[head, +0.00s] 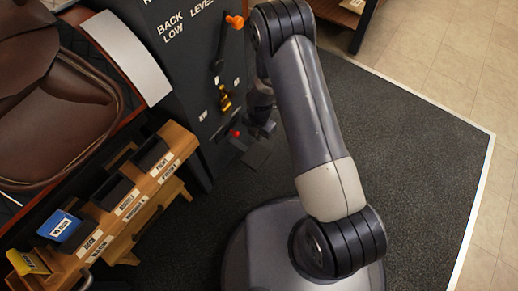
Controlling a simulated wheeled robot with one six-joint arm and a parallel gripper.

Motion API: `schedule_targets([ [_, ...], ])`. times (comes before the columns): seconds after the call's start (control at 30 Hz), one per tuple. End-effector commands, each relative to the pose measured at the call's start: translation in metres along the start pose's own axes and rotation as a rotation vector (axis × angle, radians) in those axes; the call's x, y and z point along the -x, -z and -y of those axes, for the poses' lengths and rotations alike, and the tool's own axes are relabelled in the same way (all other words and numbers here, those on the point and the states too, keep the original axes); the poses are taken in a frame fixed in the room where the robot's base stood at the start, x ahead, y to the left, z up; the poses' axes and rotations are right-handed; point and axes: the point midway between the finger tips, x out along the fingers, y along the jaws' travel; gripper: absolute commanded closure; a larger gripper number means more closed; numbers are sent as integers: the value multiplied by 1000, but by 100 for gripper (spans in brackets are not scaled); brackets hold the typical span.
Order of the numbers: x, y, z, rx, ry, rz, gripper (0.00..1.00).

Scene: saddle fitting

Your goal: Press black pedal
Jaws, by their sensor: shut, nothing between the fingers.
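A dark flat plate, which looks like the black pedal (256,155), sits low at the foot of the dark machine panel, just above the floor mat. It is small and dark against the mat, so its edges are hard to tell. My gripper (266,128) is shut and empty. It hangs beside the panel's lower right edge, close above the plate in the picture. My own arm partly hides it, and I cannot tell whether it touches the plate.
The dark panel (168,60) carries an orange-knobbed lever (235,21), a yellow handle (225,100) and a small red knob (235,133). A wooden rack (178,140) with labelled bins and a brown saddle (60,105) stand left. Open mat (410,150) lies right.

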Motion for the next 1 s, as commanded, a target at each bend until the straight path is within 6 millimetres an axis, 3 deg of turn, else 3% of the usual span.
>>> schedule_targets([
  [0.17,-15,0,0,-2,2,-1,100],
  [0.7,-121,1,1,-2,1,-1,100],
  [1.0,-140,0,0,-2,0,0,100],
])
